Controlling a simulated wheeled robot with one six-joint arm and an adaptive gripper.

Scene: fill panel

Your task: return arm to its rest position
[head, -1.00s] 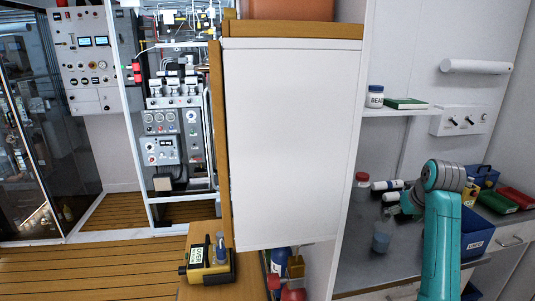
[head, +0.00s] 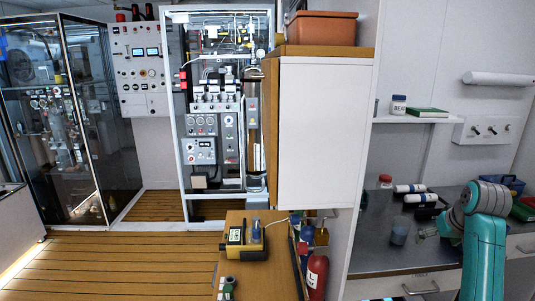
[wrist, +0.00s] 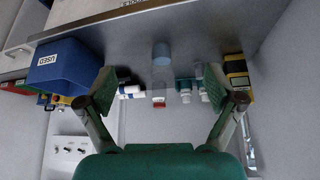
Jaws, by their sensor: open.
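My teal arm (head: 485,250) stands at the right of the head view, folded over the grey metal counter. My gripper (head: 426,234) points left there, small in the picture, just right of a blue-grey cup (head: 399,233); I cannot tell the gap between them. In the wrist view my gripper (wrist: 170,94) has its two fingers spread wide, with nothing between the pads. The arm's base is outside the view.
White bottles (head: 410,189) lie at the counter's back. A blue bin marked USED (wrist: 62,64) is left in the wrist view.

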